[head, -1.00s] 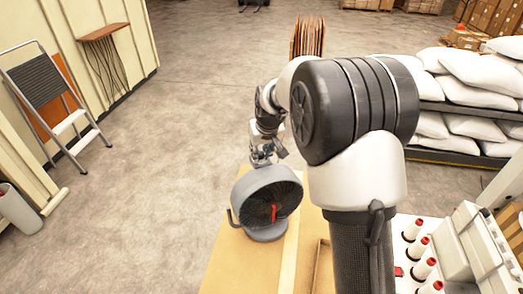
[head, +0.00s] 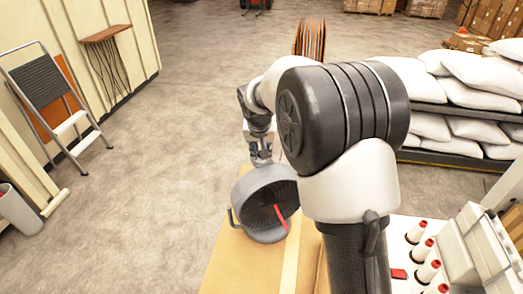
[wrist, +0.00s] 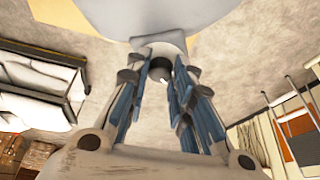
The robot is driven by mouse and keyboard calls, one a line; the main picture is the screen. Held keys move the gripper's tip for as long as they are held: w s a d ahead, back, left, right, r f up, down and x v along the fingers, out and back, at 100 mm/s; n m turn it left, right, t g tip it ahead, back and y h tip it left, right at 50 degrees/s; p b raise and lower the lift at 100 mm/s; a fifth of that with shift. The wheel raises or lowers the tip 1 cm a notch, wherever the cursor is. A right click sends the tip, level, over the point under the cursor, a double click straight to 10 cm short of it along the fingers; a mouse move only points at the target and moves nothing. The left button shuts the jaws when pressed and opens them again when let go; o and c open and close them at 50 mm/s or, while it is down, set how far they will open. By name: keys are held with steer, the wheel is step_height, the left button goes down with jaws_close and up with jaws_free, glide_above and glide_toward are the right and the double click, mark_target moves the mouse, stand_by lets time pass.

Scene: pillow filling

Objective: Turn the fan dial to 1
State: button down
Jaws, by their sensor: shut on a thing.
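The grey round fan (head: 262,208) stands on the tan tabletop, with a red strip (head: 281,217) slanting across its dark grille. My gripper (head: 262,160) is at the fan's far upper side, close against its housing. In the wrist view, the fan's pale grey housing (wrist: 150,14) fills the top edge. The dark round fan dial (wrist: 160,71) shows between the blue-padded fingers of my gripper (wrist: 160,85), which are closed on it. The number it points to cannot be read. In the head view, the dial is hidden behind the fan.
The tan tabletop (head: 222,268) has bare room left of the fan. White spools with red tops (head: 430,270) stand at the right. White sacks (head: 470,95) lie on shelves at the back right. A stepladder (head: 55,95) stands at the left wall.

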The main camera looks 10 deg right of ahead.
steer(key=c, duration=1.4)
jaws_free()
steer(key=v, duration=1.2)
steer(key=s+f+n+b, duration=0.1)
steer(key=s+f+b, duration=0.7)
steer(key=s, duration=0.3)
steer(key=s+d+f+n+y+b, duration=0.1)
steer(key=s+f+b, duration=0.7)
steer(key=s, duration=0.4)
steer(key=s+f+n+b, duration=0.1)
steer(key=s+f+b, duration=0.8)
steer(key=s+f, duration=0.1)
steer(key=shift+s+d+n, duration=0.3)
steer(key=shift+s, duration=0.5)
